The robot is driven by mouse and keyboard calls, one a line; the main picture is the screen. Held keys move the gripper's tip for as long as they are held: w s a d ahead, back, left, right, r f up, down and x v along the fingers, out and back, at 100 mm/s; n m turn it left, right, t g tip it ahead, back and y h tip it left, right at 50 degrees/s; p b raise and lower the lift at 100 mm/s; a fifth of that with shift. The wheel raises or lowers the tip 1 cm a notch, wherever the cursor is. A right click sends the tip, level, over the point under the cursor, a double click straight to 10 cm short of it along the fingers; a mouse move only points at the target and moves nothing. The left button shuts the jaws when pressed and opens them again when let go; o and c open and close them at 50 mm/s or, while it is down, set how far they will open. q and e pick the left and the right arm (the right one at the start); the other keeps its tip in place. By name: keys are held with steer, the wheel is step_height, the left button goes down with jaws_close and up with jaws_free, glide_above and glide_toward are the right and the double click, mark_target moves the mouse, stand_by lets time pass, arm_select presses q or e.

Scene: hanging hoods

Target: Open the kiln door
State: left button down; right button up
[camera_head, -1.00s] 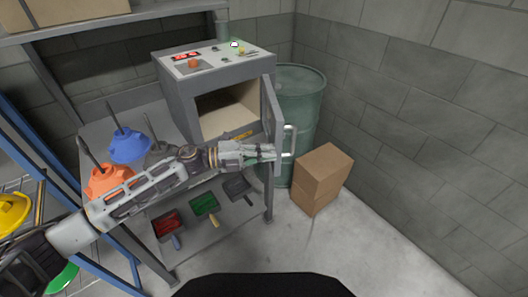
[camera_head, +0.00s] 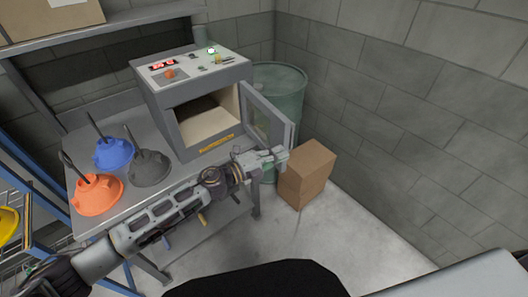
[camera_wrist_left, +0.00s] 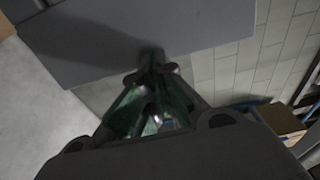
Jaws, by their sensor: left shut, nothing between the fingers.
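The kiln (camera_head: 215,128) is a grey box with a control panel on top, standing on the metal table. Its door (camera_head: 264,118) stands open, swung out on the right side, with its inner face showing. The pale chamber looks empty. My left gripper (camera_head: 284,154) is shut and empty, low beside the door's free edge; I cannot tell if it touches the door. In the left wrist view the closed fingertips (camera_wrist_left: 155,62) are close to a flat grey panel (camera_wrist_left: 130,30), probably the door. The door handle is hard to make out. My right gripper is out of view.
Orange (camera_head: 97,195), blue (camera_head: 113,153) and dark grey (camera_head: 149,168) hoods rest on the table left of the kiln. Floor in front of the boxes is clear.

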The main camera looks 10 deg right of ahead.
arm_select(q)
steer(key=x, duration=1)
steer(key=shift+w+d, duration=0.3)
steer(key=shift+d, duration=0.05)
steer(key=shift+a+f, duration=0.1)
steer(key=shift+a, duration=0.1)
